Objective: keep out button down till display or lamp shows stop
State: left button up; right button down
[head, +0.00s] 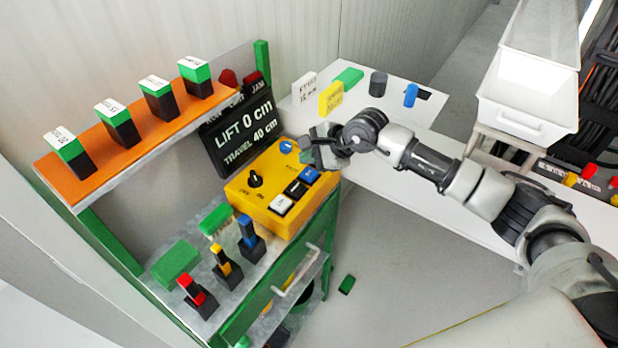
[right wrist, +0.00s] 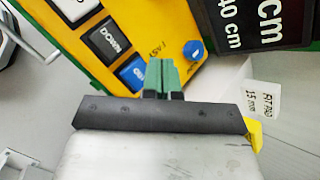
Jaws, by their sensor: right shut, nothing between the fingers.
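The yellow control box (head: 262,215) carries a white button (head: 281,204), a black button (head: 296,189) and a blue button (head: 309,175). In the right wrist view the black button (right wrist: 106,40) reads DOWN; the lettering on the blue button (right wrist: 133,72) is hard to read. The display (head: 240,130) reads LIFT 0 cm and TRAVEL 40 cm. My right gripper (head: 306,152) is shut and empty above the box's far end. Its green fingertips (right wrist: 163,75) appear beside the blue button; contact cannot be told. My left gripper is out of view.
A black knob (head: 255,179) and a small blue knob (head: 286,147) are on the box. An orange shelf (head: 120,148) with several green-and-black blocks stands at left. Red, yellow and blue-topped pieces (head: 248,238) stand in front. A white table (head: 430,125) lies behind my arm.

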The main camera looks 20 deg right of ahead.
aim_at(309, 174)
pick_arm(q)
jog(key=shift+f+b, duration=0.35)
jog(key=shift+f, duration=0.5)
pick_arm(e)
jog(key=shift+f, duration=0.85)
dwell(0.5)
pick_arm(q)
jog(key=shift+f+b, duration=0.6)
pick_arm(e)
jog(key=shift+f, duration=0.4)
